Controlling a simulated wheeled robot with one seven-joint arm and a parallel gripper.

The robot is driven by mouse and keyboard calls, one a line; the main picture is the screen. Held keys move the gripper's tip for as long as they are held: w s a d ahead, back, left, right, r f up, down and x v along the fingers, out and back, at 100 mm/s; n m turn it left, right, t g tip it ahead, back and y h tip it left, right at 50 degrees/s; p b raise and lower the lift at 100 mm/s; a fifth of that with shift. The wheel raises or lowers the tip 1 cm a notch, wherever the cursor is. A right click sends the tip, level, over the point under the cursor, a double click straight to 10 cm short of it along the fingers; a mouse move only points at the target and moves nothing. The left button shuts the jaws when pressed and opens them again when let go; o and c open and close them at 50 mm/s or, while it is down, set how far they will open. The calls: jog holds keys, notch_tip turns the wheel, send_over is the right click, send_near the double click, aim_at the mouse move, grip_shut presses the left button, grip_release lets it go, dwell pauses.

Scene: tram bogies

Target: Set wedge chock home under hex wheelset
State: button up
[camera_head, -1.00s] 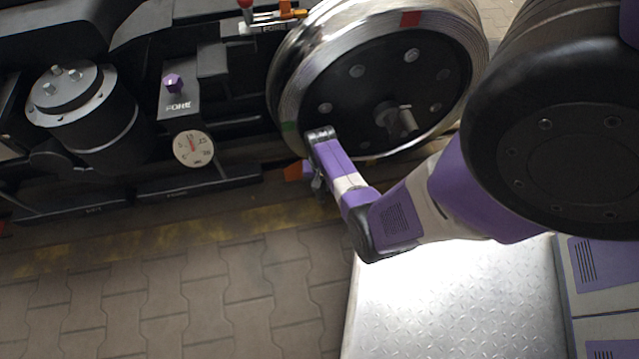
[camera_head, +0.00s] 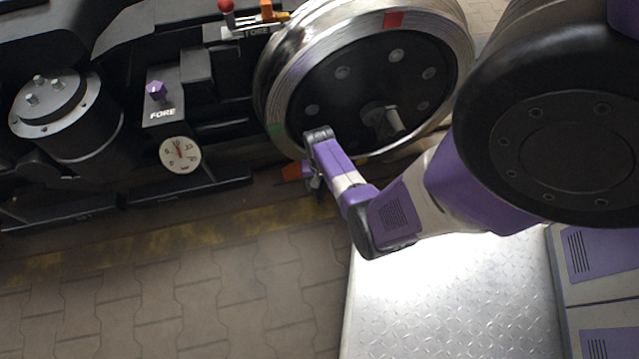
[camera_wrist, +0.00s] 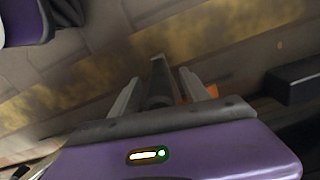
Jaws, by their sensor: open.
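The wheelset's wheel (camera_head: 345,112) stands at upper centre in the head view, with a bright rim, dark bolted face, and a red and a green rim mark. An orange piece, apparently the wedge chock (camera_head: 292,171), shows low beside the wheel's lower left, partly hidden by my gripper (camera_head: 316,184). In the wrist view my gripper (camera_wrist: 158,82) is open. A dark grey upright part (camera_wrist: 158,88) lies between its fingers; I cannot tell whether it belongs to the chock. A bit of orange (camera_wrist: 211,91) shows just beyond the right finger. Contact with the chock cannot be seen.
A black bogie frame with a dial (camera_head: 180,154), a purple knob (camera_head: 156,91) and a round cylinder (camera_head: 66,112) fills the left. A red-topped lever (camera_head: 226,7) is near the wheel's top. Paved floor (camera_head: 150,310) with a worn yellow stripe is clear in front.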

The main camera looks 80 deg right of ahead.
jog(key=shift+r+p, duration=2.35)
jog(key=shift+r, duration=1.6)
